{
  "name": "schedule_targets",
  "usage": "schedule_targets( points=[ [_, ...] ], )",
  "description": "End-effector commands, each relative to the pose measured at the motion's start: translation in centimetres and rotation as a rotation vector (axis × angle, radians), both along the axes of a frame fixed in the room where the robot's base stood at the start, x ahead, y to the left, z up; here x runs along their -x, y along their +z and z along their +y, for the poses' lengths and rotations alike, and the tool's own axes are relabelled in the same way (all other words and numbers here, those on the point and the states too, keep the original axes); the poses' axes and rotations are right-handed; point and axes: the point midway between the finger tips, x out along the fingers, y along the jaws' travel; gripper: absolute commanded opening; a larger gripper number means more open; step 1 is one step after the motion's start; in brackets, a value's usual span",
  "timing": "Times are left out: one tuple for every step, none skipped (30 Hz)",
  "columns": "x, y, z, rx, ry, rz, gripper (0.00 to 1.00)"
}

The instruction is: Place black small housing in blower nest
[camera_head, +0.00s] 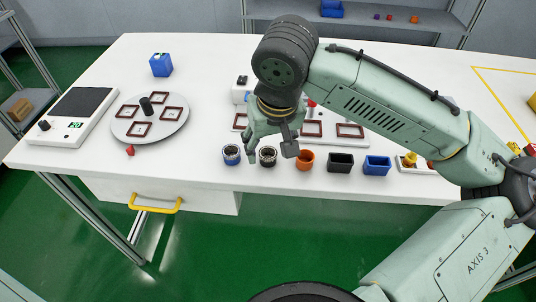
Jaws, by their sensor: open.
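My gripper (269,152) is open, pointing down, near the front edge of the white table, with its fingers around or just above a small round black cup (267,159). I cannot tell whether they touch it. A black rectangular box (340,163) stands farther right in the same row. Which of these two is the small housing is not certain. The blower nest cannot be singled out.
A blue cup (231,161) is close left of the black one; an orange cup (304,164) and blue box (377,169) are to the right. A grey turntable (119,130), scale (62,129) and blue container (161,70) stand at left. The table's back middle is clear.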

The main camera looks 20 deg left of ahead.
Motion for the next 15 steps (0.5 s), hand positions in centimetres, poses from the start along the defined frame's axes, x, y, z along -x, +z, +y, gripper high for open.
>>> schedule_targets(
  points=[
    [-0.2,-0.5,0.1,0.002,-0.001,0.003,0.55],
    [-0.3,-1.0,0.1,0.002,-0.001,0.003,0.55],
    [-0.5,-1.6,0.2,0.002,-0.001,0.003,0.55],
    [-0.6,-2.1,0.3,0.001,-0.002,0.003,0.55],
    [-0.7,-2.5,0.4,0.0,-0.002,0.001,0.55],
    [-0.8,-2.9,0.5,0.0,-0.002,0.002,0.55],
    [-0.8,-3.1,0.5,0.0,-0.001,0.001,0.55],
    [-0.9,-3.3,0.6,0.0,-0.001,0.001,0.55],
    [-0.9,-3.5,0.6,0.0,-0.001,0.0,0.55],
    [-0.9,-3.6,0.6,0.0,-0.001,0.0,0.55],
    [-0.9,-3.6,0.6,-0.001,-0.001,-0.001,0.55],
    [-0.9,-3.6,0.6,-0.002,-0.001,0.0,0.55],
    [-0.9,-3.6,0.6,-0.001,-0.001,-0.001,0.55],
    [-0.9,-3.6,0.6,-0.001,-0.001,-0.001,0.55],
    [-0.9,-3.6,0.6,-0.001,-0.001,-0.001,0.55]
  ],
)
